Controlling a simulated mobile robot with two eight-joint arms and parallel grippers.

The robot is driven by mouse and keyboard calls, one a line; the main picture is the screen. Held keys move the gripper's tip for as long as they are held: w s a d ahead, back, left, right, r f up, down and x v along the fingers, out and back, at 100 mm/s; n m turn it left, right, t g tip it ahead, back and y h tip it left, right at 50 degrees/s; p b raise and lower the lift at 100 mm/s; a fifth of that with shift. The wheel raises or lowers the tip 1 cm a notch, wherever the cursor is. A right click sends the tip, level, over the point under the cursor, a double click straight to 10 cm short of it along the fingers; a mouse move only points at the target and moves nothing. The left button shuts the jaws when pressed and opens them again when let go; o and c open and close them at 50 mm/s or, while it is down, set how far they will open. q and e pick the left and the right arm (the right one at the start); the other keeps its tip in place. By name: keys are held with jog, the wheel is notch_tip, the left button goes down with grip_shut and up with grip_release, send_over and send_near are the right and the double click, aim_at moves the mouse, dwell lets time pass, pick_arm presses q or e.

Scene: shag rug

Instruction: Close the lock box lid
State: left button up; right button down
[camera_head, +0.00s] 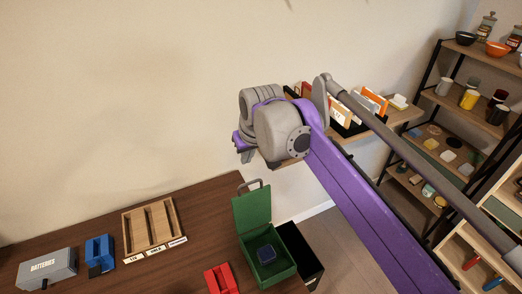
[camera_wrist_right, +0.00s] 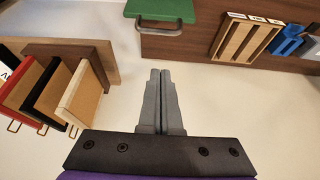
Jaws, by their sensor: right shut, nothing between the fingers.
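The green lock box (camera_head: 285,270) stands at the right end of the brown table. Its lid (camera_head: 252,209) stands open, roughly upright, with a grey handle on its top edge. A dark blue object sits inside the box. My right gripper (camera_head: 245,155) is shut and empty, above the lid and apart from it. In the right wrist view, the shut fingers (camera_wrist_right: 160,75) point toward the lid's green top (camera_wrist_right: 160,10) and its grey handle (camera_wrist_right: 158,30), with a gap between. My left gripper is not in view.
On the table (camera_head: 190,215) are a wooden tray (camera_head: 128,230), a grey batteries box (camera_head: 48,268), a blue holder (camera_head: 99,254) and a red holder (camera_head: 221,279). A black bin (camera_head: 304,252) is right of the box. A wall shelf (camera_head: 399,116) with folders lies behind my arm.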

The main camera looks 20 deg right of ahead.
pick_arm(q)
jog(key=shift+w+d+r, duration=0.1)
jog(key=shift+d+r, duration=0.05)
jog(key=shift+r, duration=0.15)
pick_arm(e)
notch_tip(320, 180, down, 8)
jog(key=shift+w, duration=0.45)
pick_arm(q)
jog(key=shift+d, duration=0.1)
pick_arm(e)
jog(key=shift+a, duration=0.2)
